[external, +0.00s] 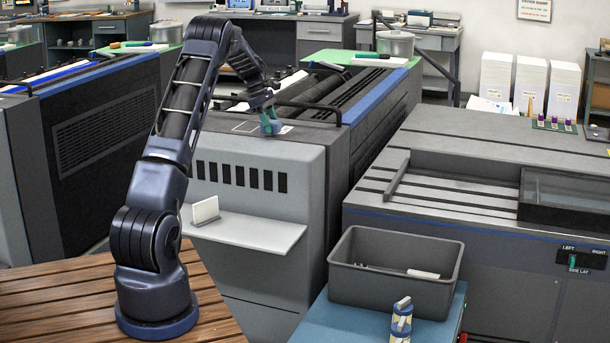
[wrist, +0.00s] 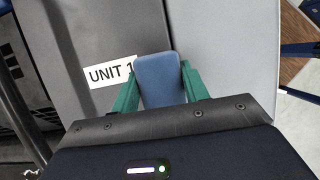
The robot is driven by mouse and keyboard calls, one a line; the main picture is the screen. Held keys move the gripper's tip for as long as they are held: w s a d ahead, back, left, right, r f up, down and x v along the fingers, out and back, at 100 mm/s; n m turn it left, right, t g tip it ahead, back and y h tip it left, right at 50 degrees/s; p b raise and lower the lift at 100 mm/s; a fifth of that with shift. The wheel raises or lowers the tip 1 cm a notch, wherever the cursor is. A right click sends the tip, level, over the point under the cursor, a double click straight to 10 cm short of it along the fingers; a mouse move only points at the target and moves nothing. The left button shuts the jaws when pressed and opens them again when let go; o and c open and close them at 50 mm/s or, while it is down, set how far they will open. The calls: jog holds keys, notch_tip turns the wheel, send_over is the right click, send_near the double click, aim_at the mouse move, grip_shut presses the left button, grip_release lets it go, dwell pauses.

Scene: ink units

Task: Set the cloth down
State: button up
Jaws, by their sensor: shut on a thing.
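A folded blue cloth (wrist: 160,78) sits between the two green fingers of my gripper (wrist: 161,90) in the wrist view, and the fingers are shut on it. In the external view my gripper (external: 269,112) points down at the top of the near grey ink unit (external: 245,155), with the cloth (external: 272,127) low between its fingers. The cloth is close to the unit's top; I cannot tell if it touches. A white "UNIT 1" label (wrist: 111,72) lies just left of the cloth in the wrist view.
A dark bar (external: 310,108) and rollers lie behind the gripper. A shelf with a white card (external: 205,211) juts from the unit's front. A grey bin (external: 392,285) stands on a blue surface at the front. A green mat with a pot (external: 395,43) lies farther back.

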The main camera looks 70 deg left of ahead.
jog(key=shift+f, duration=0.5)
jog(key=shift+f, duration=0.1)
jog(key=o, duration=1)
jog(key=shift+c, duration=0.2)
jog(key=v, duration=1.2)
